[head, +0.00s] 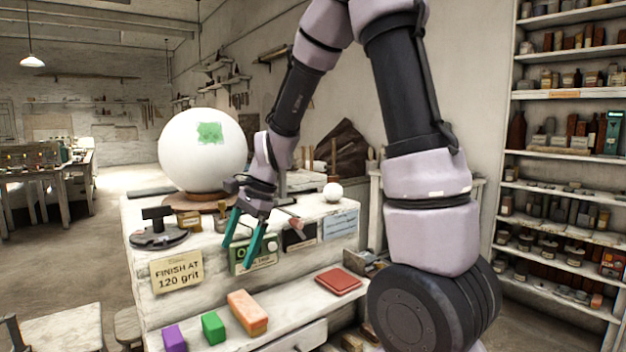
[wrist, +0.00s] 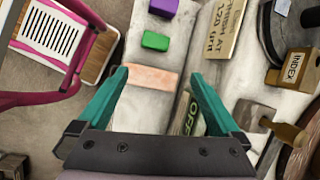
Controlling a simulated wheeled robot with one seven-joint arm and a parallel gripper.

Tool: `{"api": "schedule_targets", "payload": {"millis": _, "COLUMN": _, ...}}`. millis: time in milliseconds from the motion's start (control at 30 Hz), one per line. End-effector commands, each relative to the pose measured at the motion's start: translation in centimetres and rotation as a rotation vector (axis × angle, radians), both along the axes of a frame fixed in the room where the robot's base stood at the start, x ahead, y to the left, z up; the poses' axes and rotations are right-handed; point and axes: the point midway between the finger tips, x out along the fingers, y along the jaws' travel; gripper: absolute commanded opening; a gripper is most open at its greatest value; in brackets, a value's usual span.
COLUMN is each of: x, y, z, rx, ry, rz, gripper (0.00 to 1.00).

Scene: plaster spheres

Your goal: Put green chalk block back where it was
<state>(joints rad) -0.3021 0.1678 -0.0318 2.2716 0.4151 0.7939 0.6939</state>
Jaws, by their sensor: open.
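The green chalk block (head: 213,328) lies on the low white ledge at the front of the workbench, between a purple block (head: 174,338) and an orange block (head: 248,313). In the wrist view the green block (wrist: 155,41) lies beyond my fingertips, with the orange block (wrist: 150,79) nearer, in the gap between the fingers as seen from there. My gripper (head: 240,254) has teal fingers spread apart with nothing held; it points down in front of the bench, above the ledge. A white sphere (head: 203,155) on the bench bears a green patch.
A sign reading "FINISH AT 120 grit" (head: 177,275) and a green-framed panel (head: 241,262) are on the bench front. A red pad (head: 339,281) lies on the ledge to the right.

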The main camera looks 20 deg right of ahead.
Motion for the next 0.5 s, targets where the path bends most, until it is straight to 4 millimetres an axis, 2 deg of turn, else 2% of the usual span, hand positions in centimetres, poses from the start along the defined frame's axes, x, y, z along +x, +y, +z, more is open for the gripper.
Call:
{"api": "schedule_targets", "payload": {"millis": 33, "x": -0.3, "y": -1.3, "z": 2.6, "rx": 0.001, "ry": -0.071, "rz": 0.038, "gripper": 1.00}}
{"api": "schedule_targets", "payload": {"millis": 200, "x": -2.6, "y": -5.6, "z": 9.1, "rx": -0.046, "ry": -0.295, "rz": 0.203, "gripper": 1.00}}
{"api": "schedule_targets", "payload": {"millis": 400, "x": -6.8, "y": -10.4, "z": 14.9, "rx": -0.171, "ry": -0.539, "rz": 0.383, "gripper": 1.00}}
{"api": "schedule_targets", "payload": {"millis": 500, "x": -9.1, "y": -12.4, "z": 16.9, "rx": -0.251, "ry": -0.638, "rz": 0.462, "gripper": 1.00}}
